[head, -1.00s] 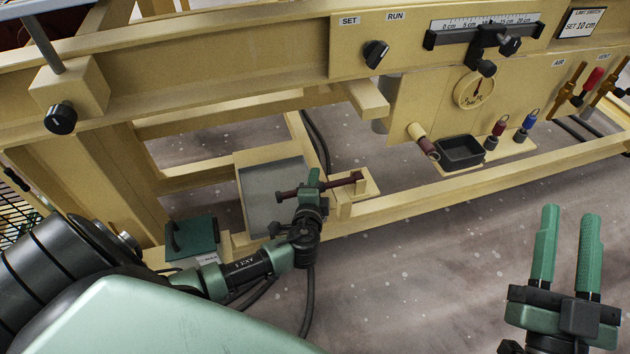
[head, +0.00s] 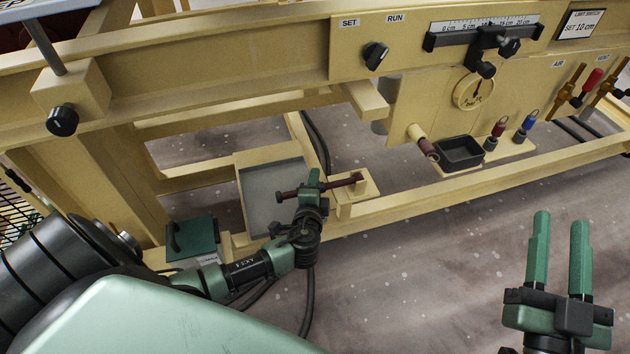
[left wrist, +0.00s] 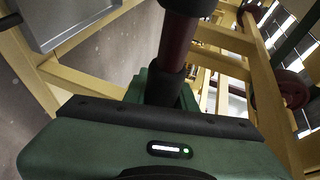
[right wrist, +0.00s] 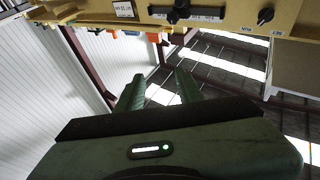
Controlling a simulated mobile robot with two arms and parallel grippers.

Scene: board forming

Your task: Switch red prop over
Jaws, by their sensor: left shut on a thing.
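The dark red prop (head: 342,183) is a bar with a wider head at its right end, lying roughly level in the head view. My left gripper (head: 313,181) is shut around its middle. The prop's right end is over or against a small wooden block (head: 368,191); I cannot tell whether they touch. In the left wrist view the prop (left wrist: 177,45) rises from between the jaws, with a black collar. My right gripper (head: 560,222) is open and empty, fingers pointing up, well right of the prop. It also shows in the right wrist view (right wrist: 158,82).
A grey tray (head: 258,205) and a dark green block (head: 192,238) sit left of my left gripper. The wooden frame rail (head: 470,188) runs behind my right gripper. A panel holds a switch (head: 376,55), gauge (head: 473,90) and red-handled valve (head: 592,79). A black bin (head: 460,153) sits below.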

